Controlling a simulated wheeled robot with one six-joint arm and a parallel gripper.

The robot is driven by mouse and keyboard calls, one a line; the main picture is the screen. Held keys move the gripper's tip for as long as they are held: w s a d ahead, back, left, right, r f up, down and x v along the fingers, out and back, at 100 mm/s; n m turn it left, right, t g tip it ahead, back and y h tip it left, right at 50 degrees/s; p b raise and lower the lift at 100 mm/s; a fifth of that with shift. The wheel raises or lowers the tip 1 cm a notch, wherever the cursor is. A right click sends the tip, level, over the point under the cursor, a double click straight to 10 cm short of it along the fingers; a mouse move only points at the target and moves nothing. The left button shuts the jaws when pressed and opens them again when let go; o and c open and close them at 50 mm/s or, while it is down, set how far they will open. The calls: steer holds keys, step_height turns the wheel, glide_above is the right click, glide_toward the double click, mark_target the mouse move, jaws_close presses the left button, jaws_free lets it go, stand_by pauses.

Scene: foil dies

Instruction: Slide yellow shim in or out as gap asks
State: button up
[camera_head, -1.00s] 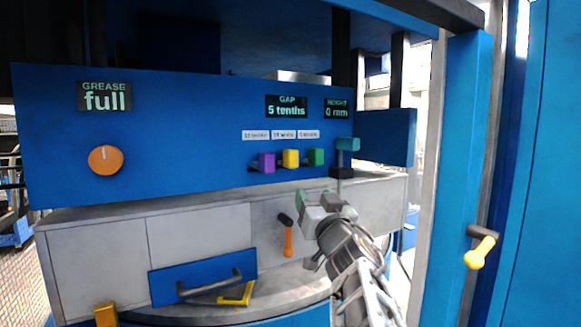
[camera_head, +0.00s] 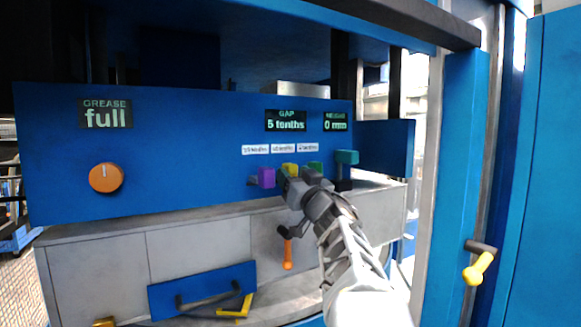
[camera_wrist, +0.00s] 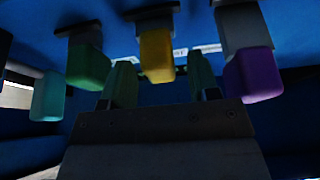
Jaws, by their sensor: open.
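The yellow shim (camera_head: 290,168) sits on the blue panel between a purple shim (camera_head: 267,177) and a green shim (camera_head: 314,167). My gripper (camera_head: 289,182) is in front of it and hides its lower part in the head view. In the wrist view the yellow shim (camera_wrist: 157,55) shows between and beyond the two fingertips of my gripper (camera_wrist: 160,80). The fingers are apart and empty; I cannot tell whether they touch it. The gap display (camera_head: 286,120) reads 5 tenths.
A teal block (camera_head: 346,157) stands right of the green shim. An orange knob (camera_head: 106,178) is at the left of the panel. An orange-handled crank (camera_head: 287,250) hangs below, and a blue drawer (camera_head: 203,288) lies at lower left. Three white labels sit above the shims.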

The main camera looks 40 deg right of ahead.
steer(key=shift+x, duration=1.15)
steer(key=shift+c, duration=0.4)
